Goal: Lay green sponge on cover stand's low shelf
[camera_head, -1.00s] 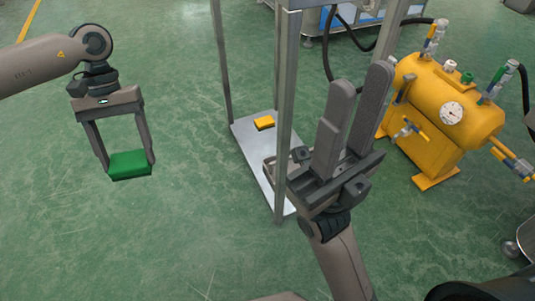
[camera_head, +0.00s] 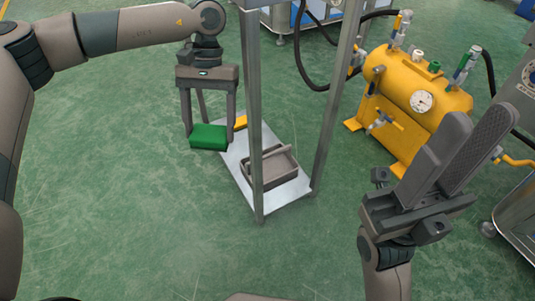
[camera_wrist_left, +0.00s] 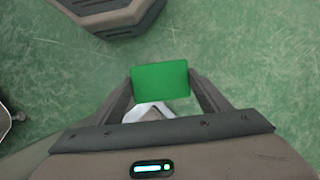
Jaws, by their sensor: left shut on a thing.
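The green sponge (camera_head: 209,137) is held between the two fingers of my left gripper (camera_head: 208,130), beside the left edge of the stand in the head view. It also shows in the left wrist view (camera_wrist_left: 160,81), between the fingertips. The cover stand's low shelf (camera_head: 236,165) is a light metal plate near the floor between thin upright posts. In the head view the sponge overlaps the shelf's far left corner; its height above the shelf is hard to tell. My right gripper (camera_head: 478,150) is empty, fingers raised and spread slightly apart, right of the stand.
A grey tray with a handle (camera_head: 273,167) sits on the near part of the low shelf. A yellow block (camera_head: 240,122) lies at its far end, partly hidden by my left gripper. The stand's post (camera_head: 253,110) rises close by. A yellow tank (camera_head: 412,100) stands right.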

